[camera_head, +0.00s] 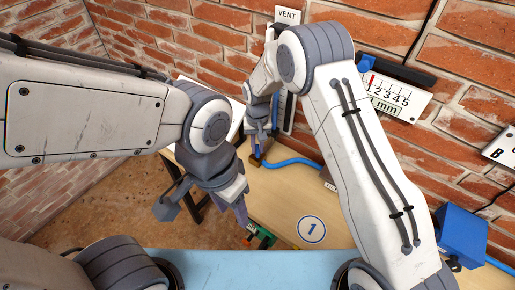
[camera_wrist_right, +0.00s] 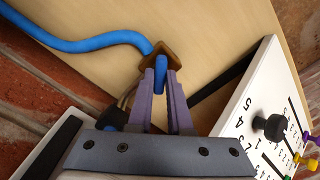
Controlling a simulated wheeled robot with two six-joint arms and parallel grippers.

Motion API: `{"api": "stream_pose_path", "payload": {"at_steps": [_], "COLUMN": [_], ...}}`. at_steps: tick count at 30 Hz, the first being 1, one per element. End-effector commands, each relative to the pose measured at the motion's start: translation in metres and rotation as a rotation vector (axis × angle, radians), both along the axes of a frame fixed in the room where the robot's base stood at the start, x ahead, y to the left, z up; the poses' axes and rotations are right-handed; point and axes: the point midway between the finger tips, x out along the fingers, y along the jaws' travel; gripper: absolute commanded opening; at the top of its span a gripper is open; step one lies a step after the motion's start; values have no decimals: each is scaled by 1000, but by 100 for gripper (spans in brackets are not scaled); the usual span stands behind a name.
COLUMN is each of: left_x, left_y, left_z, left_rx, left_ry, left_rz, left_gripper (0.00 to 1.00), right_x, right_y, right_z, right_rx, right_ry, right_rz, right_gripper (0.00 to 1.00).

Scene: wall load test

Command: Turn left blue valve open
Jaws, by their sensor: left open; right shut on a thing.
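In the right wrist view, the two purple fingers of my right gripper (camera_wrist_right: 164,82) are closed around a short upright blue piece (camera_wrist_right: 160,70), which looks like the blue valve handle. It stands against a brown block (camera_wrist_right: 172,52) on the wooden board. A blue hose (camera_wrist_right: 85,42) runs to this block. In the head view, my right gripper (camera_head: 259,142) points down at the brown block (camera_head: 256,160) on the far part of the table, which largely hides the handle. My left gripper (camera_head: 204,212) is open and empty, before the table's left edge.
A wooden table (camera_head: 275,200) bears a round "1" mark (camera_head: 312,230). A brick wall (camera_head: 480,70) carries a VENT sign (camera_head: 288,16) and a gauge (camera_head: 395,98). A blue box (camera_head: 461,236) is at the right. A white panel with knobs (camera_wrist_right: 262,110) stands beside my right gripper.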

Motion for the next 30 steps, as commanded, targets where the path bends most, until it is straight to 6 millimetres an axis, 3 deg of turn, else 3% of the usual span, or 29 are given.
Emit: {"api": "stream_pose_path", "payload": {"at_steps": [18,30], "left_x": [0,0], "left_y": [0,0], "left_z": [-17,-21], "left_rx": [0,0], "left_ry": [0,0], "left_rz": [-1,-1], "left_gripper": [50,50], "right_x": [0,0], "right_y": [0,-1], "right_z": [0,1], "right_rx": [-1,-1], "right_ry": [0,0], "right_rz": [574,819], "right_gripper": [0,0]}}
